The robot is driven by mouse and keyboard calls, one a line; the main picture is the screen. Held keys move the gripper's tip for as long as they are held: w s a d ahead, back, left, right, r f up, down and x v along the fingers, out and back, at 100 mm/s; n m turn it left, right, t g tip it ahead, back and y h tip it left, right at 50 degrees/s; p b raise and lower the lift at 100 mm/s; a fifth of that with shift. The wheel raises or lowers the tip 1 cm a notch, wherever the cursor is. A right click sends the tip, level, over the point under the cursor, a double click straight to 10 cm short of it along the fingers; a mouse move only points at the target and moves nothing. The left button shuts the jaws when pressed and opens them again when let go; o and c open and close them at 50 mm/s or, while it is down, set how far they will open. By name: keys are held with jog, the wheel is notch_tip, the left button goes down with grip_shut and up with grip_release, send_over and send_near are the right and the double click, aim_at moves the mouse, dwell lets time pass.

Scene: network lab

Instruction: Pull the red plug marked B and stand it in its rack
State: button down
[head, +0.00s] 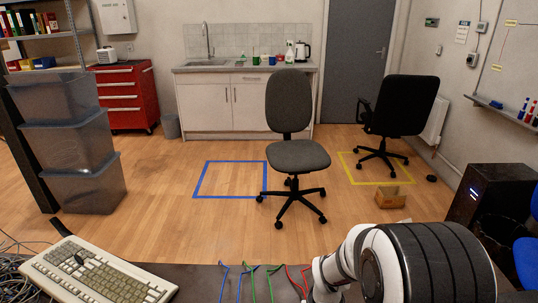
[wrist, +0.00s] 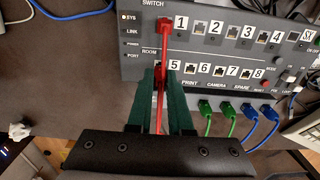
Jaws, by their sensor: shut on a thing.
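In the wrist view, my gripper (wrist: 160,76) has its two green fingers closed around a red plug at the lower port row, left of the label 5. The fingers hide much of that plug, and I cannot tell whether it is still seated. A second red plug (wrist: 164,27) sits in the upper row, left of the label 1, with its cable running down toward the fingers. A red cable (wrist: 160,116) passes down between the fingers. No letter B is readable on either plug. I cannot make out a rack in either view.
The switch panel (wrist: 215,57) has numbered ports, with several empty. Green plugs (wrist: 228,109) and blue plugs (wrist: 249,110) sit along its lower edge, right of my gripper. In the head view, a keyboard (head: 95,272) lies at the left. Cables (head: 253,280) cross the table edge.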

jog(key=shift+r, duration=1.45)
jog(key=c, duration=1.5)
grip_release()
grip_shut()
jog(key=shift+w+a+f, duration=0.65)
jog(key=shift+w+a, duration=0.1)
jog(key=shift+w, duration=0.45)
jog(key=shift+w+a+f, duration=0.7)
jog(key=shift+w+a, duration=0.05)
jog(key=shift+w, duration=0.5)
jog(key=shift+w+a+f, duration=0.65)
jog(key=shift+w+a, duration=0.1)
jog(key=shift+w, duration=0.45)
